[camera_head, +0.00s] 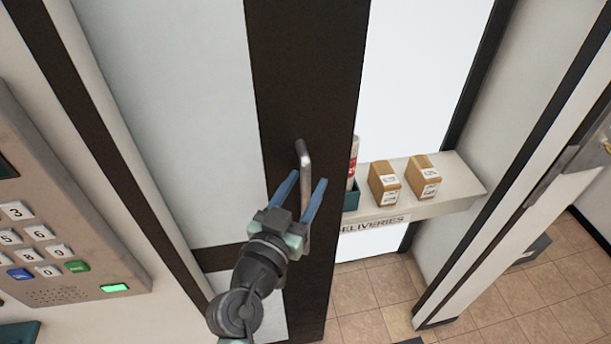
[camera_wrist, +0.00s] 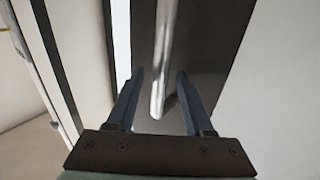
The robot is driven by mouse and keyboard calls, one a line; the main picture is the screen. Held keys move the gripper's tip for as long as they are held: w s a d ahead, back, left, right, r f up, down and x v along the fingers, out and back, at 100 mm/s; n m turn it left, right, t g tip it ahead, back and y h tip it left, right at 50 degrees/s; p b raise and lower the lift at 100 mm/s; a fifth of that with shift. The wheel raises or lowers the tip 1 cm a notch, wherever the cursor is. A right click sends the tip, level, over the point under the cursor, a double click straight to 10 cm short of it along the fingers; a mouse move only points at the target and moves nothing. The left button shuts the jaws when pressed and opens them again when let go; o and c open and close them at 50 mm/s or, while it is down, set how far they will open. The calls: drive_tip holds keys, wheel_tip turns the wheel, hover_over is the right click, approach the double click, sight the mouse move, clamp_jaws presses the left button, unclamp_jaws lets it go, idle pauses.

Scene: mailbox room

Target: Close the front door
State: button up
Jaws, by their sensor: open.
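The front door (camera_head: 300,60) has a dark frame and a pale panel. It stands open, with the doorway showing to its right in the head view. A metal bar handle (camera_head: 303,152) is on its dark frame edge; the handle also shows in the wrist view (camera_wrist: 164,55). My gripper (camera_head: 306,178) is open at the handle's lower part. In the wrist view, my gripper (camera_wrist: 160,74) has one blue finger on each side of the handle's lower end, with gaps visible on both sides. The jaws are not shut on it.
A keypad panel (camera_head: 55,220) with a lit green display is on the wall at left. Beyond the doorway, a deliveries shelf (camera_head: 455,185) holds two cardboard boxes (camera_head: 384,186) and a teal container. The tiled floor (camera_head: 375,285) shows clear patches. A door frame stands at right.

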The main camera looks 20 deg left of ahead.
drive_tip(key=shift+w, duration=0.4)
drive_tip(key=shift+c, duration=0.2)
clamp_jaws()
idle(1.1)
